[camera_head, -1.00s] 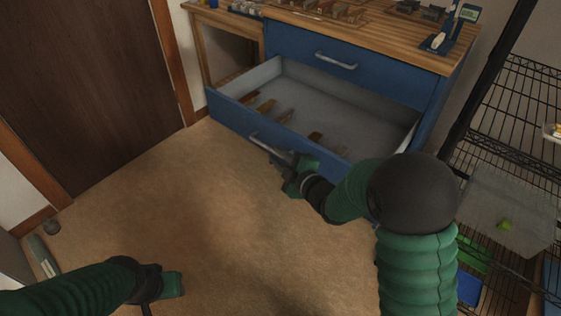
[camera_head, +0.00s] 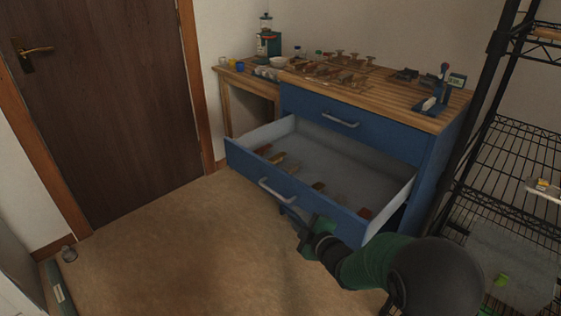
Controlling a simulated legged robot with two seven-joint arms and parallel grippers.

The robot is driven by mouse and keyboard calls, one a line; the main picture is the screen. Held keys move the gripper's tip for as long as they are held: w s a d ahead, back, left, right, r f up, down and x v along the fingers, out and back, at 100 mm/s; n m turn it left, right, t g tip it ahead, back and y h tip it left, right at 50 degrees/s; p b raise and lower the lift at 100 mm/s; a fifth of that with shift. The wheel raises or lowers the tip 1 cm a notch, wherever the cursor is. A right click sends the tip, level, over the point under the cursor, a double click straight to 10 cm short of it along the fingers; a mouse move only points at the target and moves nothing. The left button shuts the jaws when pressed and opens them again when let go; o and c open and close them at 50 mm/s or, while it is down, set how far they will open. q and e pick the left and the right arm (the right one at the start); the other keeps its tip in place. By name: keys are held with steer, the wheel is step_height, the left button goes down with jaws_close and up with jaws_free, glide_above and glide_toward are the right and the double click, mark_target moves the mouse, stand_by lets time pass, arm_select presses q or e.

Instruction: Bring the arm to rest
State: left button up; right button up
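My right gripper (camera_head: 287,211) reaches in from the lower right, its dark fingers close to the right end of the handle (camera_head: 276,190) on the open lower drawer (camera_head: 335,215). I cannot tell whether the fingers touch the handle or how far apart they are. The drawer is blue outside and grey inside, pulled out from the cabinet, with several small brown, yellow and red items along its front. My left gripper is out of view.
The wooden worktop (camera_head: 385,105) holds several tools and a green-and-glass device (camera_head: 268,42). The upper drawer (camera_head: 340,125) is shut. A black wire shelf (camera_head: 520,150) stands close on the right. A brown door (camera_head: 105,110) is at left.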

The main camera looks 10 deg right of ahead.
steer(key=s+d+f+m+g+h, duration=0.2)
steer(key=s+d+f+m+g, duration=0.15)
steer(key=s+m, duration=0.2)
steer(key=s+d+f+m+g+h, duration=0.2)
steer(key=s+d+f+m+h, duration=0.15)
steer(key=s, duration=0.35)
steer(key=s+d+f+m+g, duration=0.1)
steer(key=s+f+m+g, duration=0.15)
steer(key=s, duration=0.65)
steer(key=s+d+f+m+g, duration=0.1)
steer(key=s+m+g, duration=0.3)
steer(key=s, duration=0.5)
steer(key=w+p+v, duration=0.2)
steer(key=p+v, duration=1)
steer(key=w+r+p+v, duration=0.1)
steer(key=w+p+v, duration=0.2)
steer(key=p+v, duration=0.9)
steer(key=w+d+p+v, duration=0.1)
steer(key=w+p+v, duration=0.1)
steer(key=p+v, duration=1.1)
steer(key=shift+w+a+r+p, duration=0.2)
steer(key=shift+w+r+p, duration=0.2)
steer(key=shift+w, duration=0.1)
